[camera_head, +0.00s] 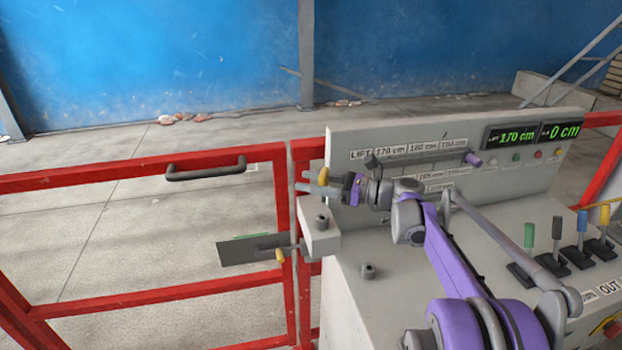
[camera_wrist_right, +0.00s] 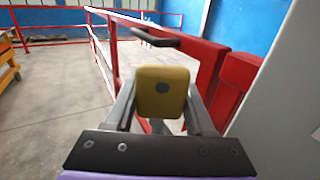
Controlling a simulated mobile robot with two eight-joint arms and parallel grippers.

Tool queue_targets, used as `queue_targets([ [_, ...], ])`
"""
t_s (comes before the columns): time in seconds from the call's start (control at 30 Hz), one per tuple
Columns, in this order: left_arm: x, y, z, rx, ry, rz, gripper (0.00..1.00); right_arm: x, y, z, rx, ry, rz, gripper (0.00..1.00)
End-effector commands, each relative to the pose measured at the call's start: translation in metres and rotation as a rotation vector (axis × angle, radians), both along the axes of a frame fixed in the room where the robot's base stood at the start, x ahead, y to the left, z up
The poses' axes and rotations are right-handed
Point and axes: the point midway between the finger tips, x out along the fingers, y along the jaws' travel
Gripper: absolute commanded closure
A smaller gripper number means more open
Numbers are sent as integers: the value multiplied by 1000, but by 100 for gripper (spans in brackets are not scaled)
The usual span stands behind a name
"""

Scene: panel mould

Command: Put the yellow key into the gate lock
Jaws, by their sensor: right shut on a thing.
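The yellow key (camera_head: 323,177) is held in my right gripper (camera_head: 328,182), near the left edge of the console. In the right wrist view the yellow key (camera_wrist_right: 162,90) has a broad rounded head with a dark spot, between the two grey fingers. Its far end is hidden there. Below the gripper in the head view, a grey block (camera_head: 318,241) at the console's left corner bears a short dark cylinder (camera_head: 322,221); it may be the gate lock, but I cannot tell for sure. The key is apart from this cylinder. My left gripper is out of view.
The red gate (camera_head: 150,160) has a black handle (camera_head: 205,170). A dark plate (camera_head: 240,250) and a yellow knob (camera_head: 281,255) sit by its post. The console (camera_head: 415,130) carries displays and several levers. A similar cylinder (camera_head: 368,271) stands on its top.

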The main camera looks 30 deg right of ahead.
Motion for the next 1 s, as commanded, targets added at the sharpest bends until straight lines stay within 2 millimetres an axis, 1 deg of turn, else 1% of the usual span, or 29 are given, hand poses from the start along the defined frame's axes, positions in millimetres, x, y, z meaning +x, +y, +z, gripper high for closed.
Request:
queue_targets([
  [0.03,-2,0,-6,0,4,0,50,0,0,-9,1,2,0,100],
  [0.1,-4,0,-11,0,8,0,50,0,0,-16,1,2,0,100],
  [0.33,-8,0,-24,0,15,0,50,0,0,-34,1,1,0,100],
  [0.47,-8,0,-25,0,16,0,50,0,0,-37,1,-1,0,100],
  [1.0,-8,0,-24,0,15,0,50,0,0,-36,0,-1,0,100],
])
